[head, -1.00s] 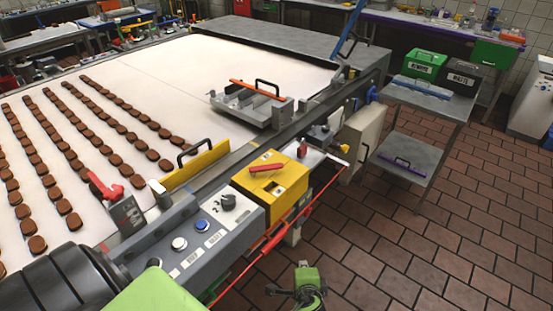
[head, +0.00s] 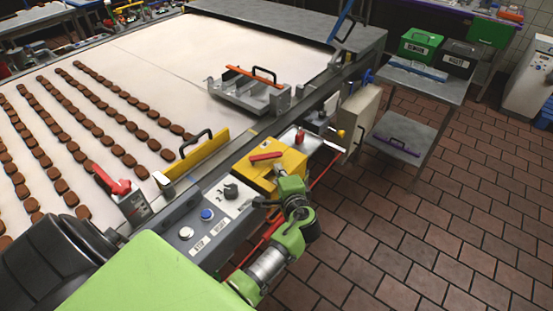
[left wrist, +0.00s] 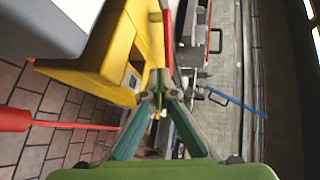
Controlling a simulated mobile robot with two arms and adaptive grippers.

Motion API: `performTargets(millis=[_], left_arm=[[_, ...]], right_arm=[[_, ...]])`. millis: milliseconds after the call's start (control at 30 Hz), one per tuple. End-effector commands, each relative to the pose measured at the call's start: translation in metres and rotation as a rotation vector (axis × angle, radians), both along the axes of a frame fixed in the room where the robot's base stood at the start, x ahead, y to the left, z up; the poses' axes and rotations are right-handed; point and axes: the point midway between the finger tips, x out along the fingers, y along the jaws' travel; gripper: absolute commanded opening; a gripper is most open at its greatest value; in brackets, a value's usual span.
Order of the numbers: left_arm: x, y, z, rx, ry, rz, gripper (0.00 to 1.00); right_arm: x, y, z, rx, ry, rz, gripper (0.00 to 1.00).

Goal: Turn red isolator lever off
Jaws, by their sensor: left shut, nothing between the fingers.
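The red isolator lever (head: 265,156) lies across the top of a yellow box (head: 284,164) beside the conveyor. In the left wrist view the red lever (left wrist: 168,40) runs along the edge of the yellow box (left wrist: 112,50). My left gripper (head: 281,178) is at the yellow box's near right side, close to the lever's right end, and partly covers the box. In the left wrist view its fingertips (left wrist: 159,84) are together and empty beside the box; contact with the lever cannot be told. My right gripper is not in view.
A grey control panel (head: 215,205) with buttons and a knob adjoins the yellow box. Another red lever (head: 110,178) stands on a grey housing at left. A red rail (head: 325,170) runs along the front.

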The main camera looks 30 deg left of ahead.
Motion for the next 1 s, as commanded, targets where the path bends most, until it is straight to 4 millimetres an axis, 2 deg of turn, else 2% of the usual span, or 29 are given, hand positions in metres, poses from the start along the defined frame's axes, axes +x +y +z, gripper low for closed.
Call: performTargets(millis=[33, 300, 700, 1000], left_arm=[[0.007, 0.007, 0.005, 0.003, 0.0, 0.002, 0.0], [0.023, 0.024, 0.001, -0.001, 0.001, 0.0, 0.0], [0.024, 0.026, 0.0, -0.001, 0.0, 0.0, 0.0], [0.028, 0.027, -0.001, -0.001, -0.001, 0.053, 0.0]], right_arm=[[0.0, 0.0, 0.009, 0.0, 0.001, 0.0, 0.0], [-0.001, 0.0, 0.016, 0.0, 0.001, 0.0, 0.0], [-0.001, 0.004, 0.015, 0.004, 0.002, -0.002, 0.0], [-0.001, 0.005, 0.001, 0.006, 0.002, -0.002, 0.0]])
